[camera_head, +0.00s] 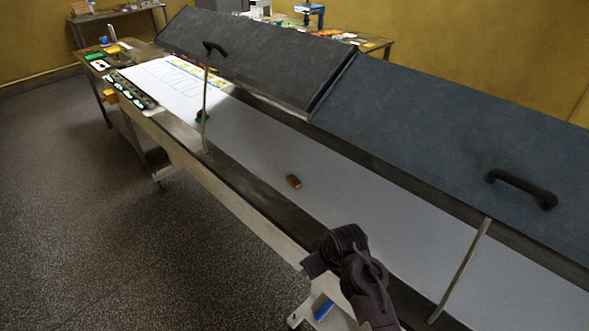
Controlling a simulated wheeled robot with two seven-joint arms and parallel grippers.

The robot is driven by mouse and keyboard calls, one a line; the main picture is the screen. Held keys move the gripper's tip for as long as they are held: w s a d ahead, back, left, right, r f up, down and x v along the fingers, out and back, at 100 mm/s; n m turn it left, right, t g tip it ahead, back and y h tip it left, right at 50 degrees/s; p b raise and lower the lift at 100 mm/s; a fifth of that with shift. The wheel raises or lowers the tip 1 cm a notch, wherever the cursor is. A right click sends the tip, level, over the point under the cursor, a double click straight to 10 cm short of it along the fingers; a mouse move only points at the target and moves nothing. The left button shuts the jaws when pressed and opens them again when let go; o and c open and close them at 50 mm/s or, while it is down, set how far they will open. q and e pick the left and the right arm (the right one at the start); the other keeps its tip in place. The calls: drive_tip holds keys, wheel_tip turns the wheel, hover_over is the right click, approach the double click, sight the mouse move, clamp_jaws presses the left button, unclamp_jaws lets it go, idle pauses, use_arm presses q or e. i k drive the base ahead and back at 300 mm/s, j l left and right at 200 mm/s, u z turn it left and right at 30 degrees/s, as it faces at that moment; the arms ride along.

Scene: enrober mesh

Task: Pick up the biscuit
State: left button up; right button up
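The biscuit (294,181) is a small reddish-brown bar lying on the pale grey belt (350,214) of the enrober, close to the belt's near edge. One dark arm comes in from the bottom, right of centre, and I take it to be my right one. Its gripper end (335,248) is over the machine's near edge, below and right of the biscuit and apart from it. Its fingers cannot be made out against the dark body. My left gripper is not in view.
Two dark hinged covers (250,62) (445,145) with black handles stand raised along the belt's far side. Thin metal rods (204,110) (462,268) rise at the near edge. A white printed sheet (178,82) lies at the far left end. Floor is clear at left.

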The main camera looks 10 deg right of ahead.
sight(293, 182)
drive_tip(key=i+l, duration=0.1)
drive_tip(key=i, duration=0.35)
drive_tip(key=i+l, duration=0.1)
drive_tip(key=i, duration=0.3)
drive_tip(key=i+j, duration=0.35)
drive_tip(key=i, duration=0.15)
